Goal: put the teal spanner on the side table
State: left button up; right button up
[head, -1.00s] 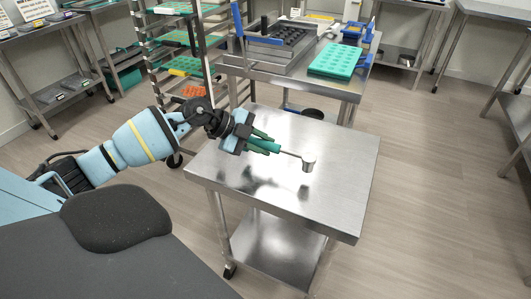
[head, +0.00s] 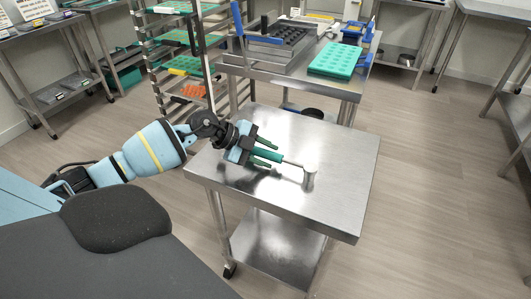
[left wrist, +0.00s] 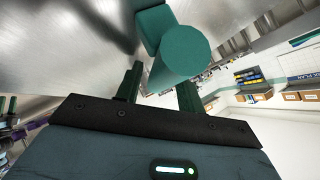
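A teal-handled tool (head: 293,162) with a thin metal shaft and a short metal cylinder at its end lies on the steel side table (head: 345,160); it looks more like a ladle than a spanner. I see no other teal spanner. My left gripper (head: 267,153) is low over the table top, its fingers spread with the teal handle between them. The left wrist view shows the round handle end (left wrist: 182,50) near the two separated fingers (left wrist: 158,92). My right gripper is not in view.
Behind stands a steel bench with a teal mould tray (head: 336,59) and a dark mould in a grey frame (head: 280,40). A tray rack (head: 183,65) stands to the left. The right part of the side table is clear, with open floor beyond it.

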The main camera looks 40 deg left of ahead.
pick_arm(q)
jog(key=shift+o, duration=0.6)
jog(key=shift+r, duration=0.1)
jog(key=shift+s+a+r, duration=0.1)
jog(key=shift+a+r, duration=0.05)
jog(key=v, duration=1.1)
jog(key=shift+s+r, duration=0.2)
jog(key=shift+a, duration=0.15)
